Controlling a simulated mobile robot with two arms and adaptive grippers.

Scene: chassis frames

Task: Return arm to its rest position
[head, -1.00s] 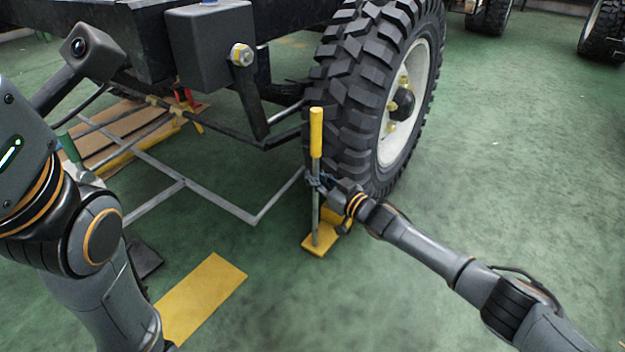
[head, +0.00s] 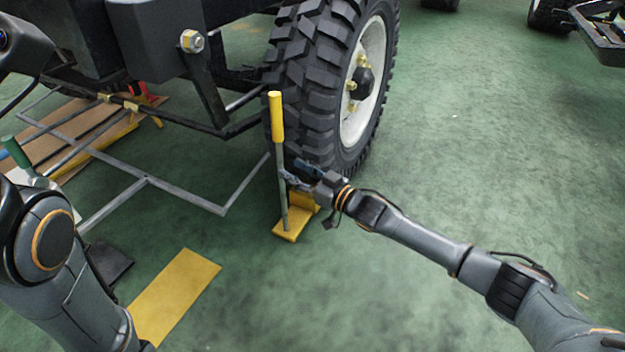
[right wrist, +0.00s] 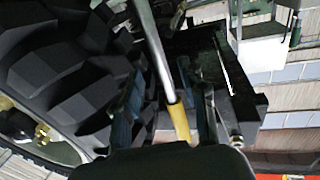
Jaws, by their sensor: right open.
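My right gripper (head: 299,173) is open in the head view, just right of the steel pole of a yellow-handled wheel chock. The yellow handle (head: 277,117) stands upright above the gripper, and the yellow chock base (head: 292,223) rests on the floor beside the tyre. In the right wrist view, the pole (right wrist: 158,50) and its yellow part (right wrist: 180,122) appear between the blue-tinted fingers (right wrist: 158,105); I cannot tell any contact. My left arm (head: 70,285) fills the left edge of the head view, and I cannot make out its gripper.
The large tyre (head: 315,85) stands close behind the chock under the chassis (head: 150,40). A grey metal frame (head: 145,180) lies left of it. A yellow floor patch (head: 175,295) and black piece (head: 108,262) lie near my left arm.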

